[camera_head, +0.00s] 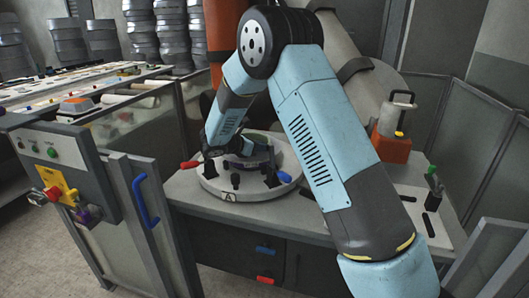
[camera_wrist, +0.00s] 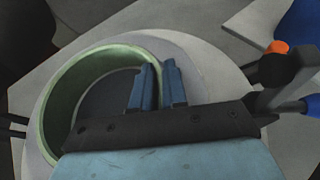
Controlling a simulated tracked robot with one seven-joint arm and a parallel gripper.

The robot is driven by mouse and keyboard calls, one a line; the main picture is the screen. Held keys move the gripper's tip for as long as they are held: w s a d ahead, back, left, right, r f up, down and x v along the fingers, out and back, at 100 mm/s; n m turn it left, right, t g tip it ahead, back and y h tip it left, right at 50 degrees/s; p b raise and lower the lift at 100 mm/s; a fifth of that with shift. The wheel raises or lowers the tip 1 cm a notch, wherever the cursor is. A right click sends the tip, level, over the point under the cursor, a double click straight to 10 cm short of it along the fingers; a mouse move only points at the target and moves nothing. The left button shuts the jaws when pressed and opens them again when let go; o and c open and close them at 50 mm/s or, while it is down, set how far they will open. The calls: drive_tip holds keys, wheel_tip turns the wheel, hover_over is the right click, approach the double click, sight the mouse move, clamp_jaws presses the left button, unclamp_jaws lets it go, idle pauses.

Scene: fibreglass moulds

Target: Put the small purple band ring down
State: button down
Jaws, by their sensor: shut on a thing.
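A small band ring (camera_wrist: 62,100) shows in the wrist view with a pale green rim and inner wall. My gripper (camera_wrist: 157,84) is shut on the ring's right wall, with one blue finger inside and one outside. My gripper's fingertips are mostly hidden in the head view. The ring is over the round plate; I cannot tell whether it touches it.
Black clamps with a red handle (camera_head: 190,164) and a blue handle (camera_head: 284,177) stand around the fixture. An orange container (camera_head: 391,146) stands at the back right. A control panel (camera_head: 62,165) and a clear guard flank the left.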

wheel_tip(320, 180, down, 2)
drive_tip(key=shift+f, duration=0.1)
drive_tip(key=c, duration=1.2)
unclamp_jaws()
drive_tip(key=shift+o, duration=0.2)
drive_tip(key=v, duration=1.2)
